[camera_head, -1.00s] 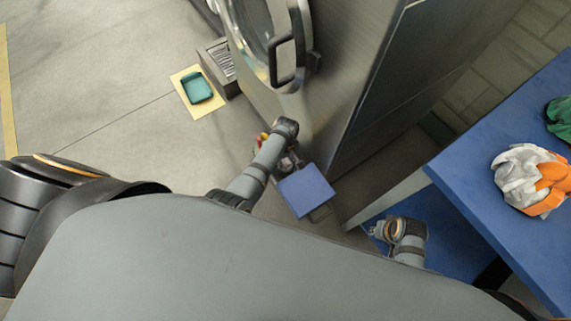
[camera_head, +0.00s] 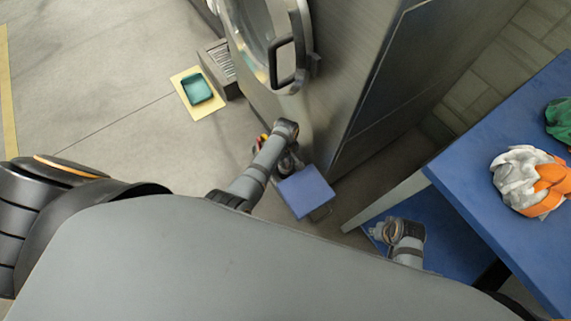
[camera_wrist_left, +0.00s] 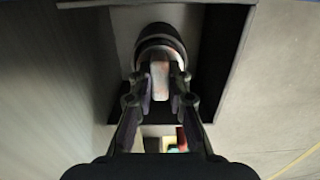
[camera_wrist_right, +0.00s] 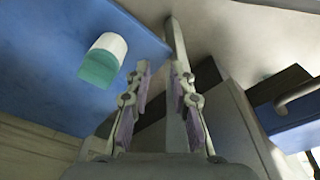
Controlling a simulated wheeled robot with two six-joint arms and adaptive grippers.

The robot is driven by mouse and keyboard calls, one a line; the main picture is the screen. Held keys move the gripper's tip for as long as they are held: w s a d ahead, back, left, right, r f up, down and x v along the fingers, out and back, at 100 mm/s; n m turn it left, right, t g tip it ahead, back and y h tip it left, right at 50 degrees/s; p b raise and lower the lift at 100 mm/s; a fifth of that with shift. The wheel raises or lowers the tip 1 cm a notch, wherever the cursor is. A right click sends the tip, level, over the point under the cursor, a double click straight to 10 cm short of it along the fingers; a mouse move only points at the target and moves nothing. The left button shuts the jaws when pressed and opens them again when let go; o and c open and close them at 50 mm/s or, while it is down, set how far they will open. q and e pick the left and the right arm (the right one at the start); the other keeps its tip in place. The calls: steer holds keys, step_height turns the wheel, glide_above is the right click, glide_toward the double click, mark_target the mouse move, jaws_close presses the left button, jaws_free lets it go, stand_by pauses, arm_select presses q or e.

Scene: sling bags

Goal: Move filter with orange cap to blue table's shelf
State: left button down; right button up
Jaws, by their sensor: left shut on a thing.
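My left gripper (camera_wrist_left: 160,85) is shut on a narrow pale, faintly orange part of a dark round thing (camera_wrist_left: 160,40). This seems to be the filter with the orange cap, but it is too dark to be sure. In the head view the left gripper (camera_head: 288,165) is beside a small blue-topped stand, and its load is mostly hidden by my arm. The blue table (camera_head: 470,150) is at the right, with its blue lower shelf (camera_head: 450,255) partly hidden. My right gripper (camera_head: 379,231) is by that shelf. In the right wrist view its fingers (camera_wrist_right: 158,95) are apart and empty.
A white and teal cylinder (camera_wrist_right: 105,58) is on a blue surface. The blue-topped stand (camera_head: 305,190) is beside the steel machine (camera_head: 350,70). A white and orange bundle (camera_head: 530,180) and green cloth (camera_head: 560,118) lie on the table.

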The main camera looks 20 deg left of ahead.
arm_select(q)
steer(key=shift+r, duration=0.3)
steer(key=shift+r+p, duration=0.2)
steer(key=shift+p, duration=0.3)
steer(key=shift+r, duration=0.25)
steer(key=shift+r+p, duration=0.25)
steer(key=shift+p, duration=0.25)
steer(key=shift+r+p, duration=0.6)
steer(key=shift+p, duration=0.05)
steer(key=shift+r+p, duration=0.7)
steer(key=shift+p, duration=0.05)
arm_select(e)
steer(key=s+d+f, duration=0.1)
steer(key=s+f, duration=0.1)
steer(key=f, duration=0.3)
steer(key=s+d+f, duration=0.2)
steer(key=s+f, duration=0.1)
steer(key=f, duration=0.2)
steer(key=shift+d+f+h, duration=0.2)
steer(key=shift+d+h, duration=0.05)
steer(key=shift+h, duration=0.05)
